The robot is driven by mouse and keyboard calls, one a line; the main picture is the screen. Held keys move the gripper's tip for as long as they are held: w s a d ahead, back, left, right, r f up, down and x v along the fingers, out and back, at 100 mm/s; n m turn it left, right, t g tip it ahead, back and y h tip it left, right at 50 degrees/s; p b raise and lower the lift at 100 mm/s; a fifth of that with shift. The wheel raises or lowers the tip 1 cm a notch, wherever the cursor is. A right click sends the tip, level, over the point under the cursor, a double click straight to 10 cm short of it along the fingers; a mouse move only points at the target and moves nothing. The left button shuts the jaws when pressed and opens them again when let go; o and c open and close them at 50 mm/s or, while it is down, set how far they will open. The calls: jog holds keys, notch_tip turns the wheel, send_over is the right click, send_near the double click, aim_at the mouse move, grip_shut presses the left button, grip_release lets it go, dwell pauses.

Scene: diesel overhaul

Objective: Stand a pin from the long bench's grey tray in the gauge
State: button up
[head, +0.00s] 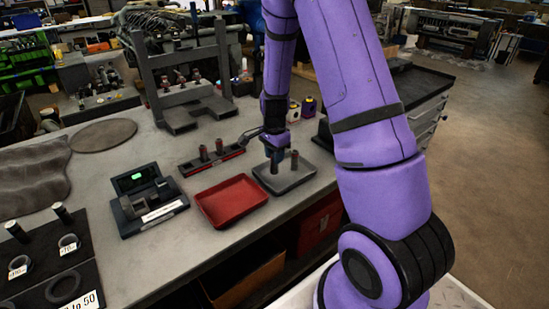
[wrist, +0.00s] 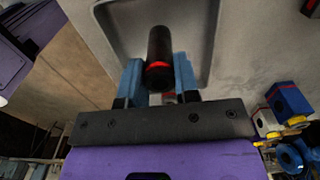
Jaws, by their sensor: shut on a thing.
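The grey tray (head: 272,188) lies on the long bench. My gripper (head: 275,158) is low over its left part, pointing down. In the wrist view my gripper's blue fingers (wrist: 159,82) are shut on a dark pin (wrist: 159,45) with a red band. The grey tray's rim (wrist: 213,40) shows behind that pin. I cannot tell whether the held pin touches the tray floor. Another pin (head: 294,161) stands upright in the tray, just right of my gripper. The gauge (head: 133,182), a dark block with a lit green display, sits farther left; no pin shows in it.
A red tray (head: 232,222) lies between the gauge and the grey tray. A grey metal frame (head: 148,78) stands farther back. A dark board (head: 85,270) with rings and pins is at front left.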

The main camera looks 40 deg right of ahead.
jog(key=shift+r, duration=1.1)
